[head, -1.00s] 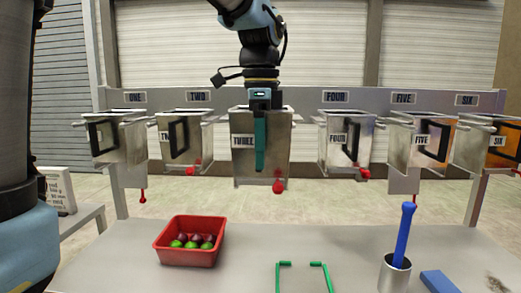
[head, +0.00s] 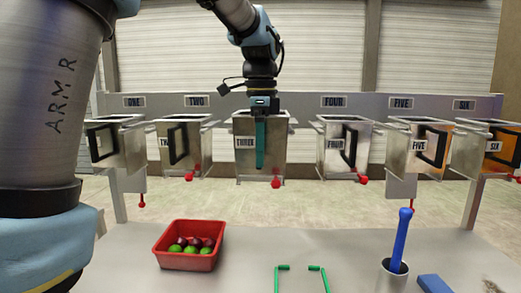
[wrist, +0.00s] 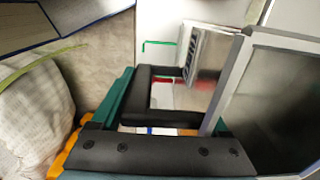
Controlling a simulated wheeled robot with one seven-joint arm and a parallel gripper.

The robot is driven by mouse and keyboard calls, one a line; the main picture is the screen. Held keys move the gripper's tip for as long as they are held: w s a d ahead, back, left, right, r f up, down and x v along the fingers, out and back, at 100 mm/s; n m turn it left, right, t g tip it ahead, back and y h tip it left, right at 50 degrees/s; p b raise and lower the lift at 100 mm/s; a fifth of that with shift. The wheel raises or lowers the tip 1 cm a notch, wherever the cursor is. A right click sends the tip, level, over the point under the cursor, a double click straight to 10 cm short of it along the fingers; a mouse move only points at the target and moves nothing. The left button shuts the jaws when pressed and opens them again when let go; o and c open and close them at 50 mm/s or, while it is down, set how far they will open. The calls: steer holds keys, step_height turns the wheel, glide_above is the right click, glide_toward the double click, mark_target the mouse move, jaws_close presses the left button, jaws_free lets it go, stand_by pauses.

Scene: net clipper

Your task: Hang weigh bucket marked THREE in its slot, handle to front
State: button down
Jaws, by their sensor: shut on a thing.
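The metal weigh bucket marked THREE (head: 243,165) is upright between the buckets marked TWO and FOUR in the head view. Its handle faces me. My gripper (head: 260,165) comes down from above, with teal fingers in front of the bucket's face, and is shut on the black handle. The wrist view shows the handle (wrist: 158,72) between the fingers and the bucket's open grey rim (wrist: 270,38).
The rail (head: 300,101) carries buckets TWO (head: 170,148), FOUR (head: 332,155) and others at both sides, closely spaced. Below, the table (head: 235,275) holds a red fruit tray (head: 189,262), green brackets (head: 322,280) and a blue-handled tool (head: 400,240) in a metal cup.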

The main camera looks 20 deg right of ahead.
steer(key=shift+w+d+r+p, duration=0.1)
steer(key=shift+w+d+p, duration=0.5)
steer(key=shift+w+p, duration=0.55)
steer(key=shift+w+d+f+p, duration=0.1)
steer(key=shift+w+d+p, duration=0.55)
steer(key=shift+w, duration=0.75)
steer(key=shift+w+d+r+p, duration=0.1)
steer(key=shift+w+d+p, duration=0.45)
steer(key=shift+w+p, duration=0.6)
steer(key=shift+w, duration=0.2)
steer(key=shift+f+b, duration=0.45)
steer(key=shift+f, duration=0.6)
jaws_free()
step_height(320, 180, up, 11)
steer(key=b, duration=0.2)
steer(key=shift+s, duration=0.15)
